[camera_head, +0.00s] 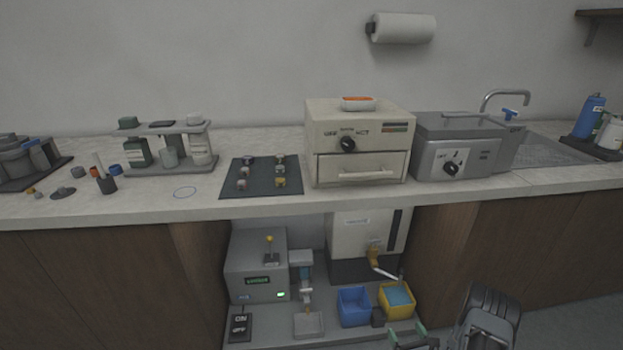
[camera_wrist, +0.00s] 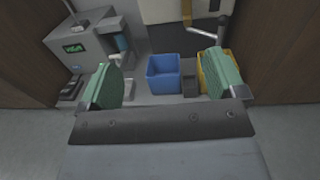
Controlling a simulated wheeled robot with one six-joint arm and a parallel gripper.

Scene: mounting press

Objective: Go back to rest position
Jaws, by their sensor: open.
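My gripper (camera_wrist: 162,85) is open, with its two green-padded fingers wide apart and nothing between them. In the head view my gripper (camera_head: 412,338) shows only partly at the bottom edge, in front of the lower shelf and right of its middle. In the wrist view a blue bin (camera_wrist: 163,75) and a yellow bin (camera_wrist: 206,80) stand beyond the fingers on the shelf. The mounting press (camera_head: 258,268), a grey box with a lit green display, stands at the left of the shelf.
The counter (camera_head: 270,208) overhangs the shelf. A white tank (camera_head: 350,235) with a tap stands behind the blue bin (camera_head: 354,305) and yellow bin (camera_head: 397,300). Brown cabinets (camera_head: 110,280) flank the opening. A beige oven (camera_head: 360,140) and a grey bath (camera_head: 455,150) sit on the counter. Floor in front looks clear.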

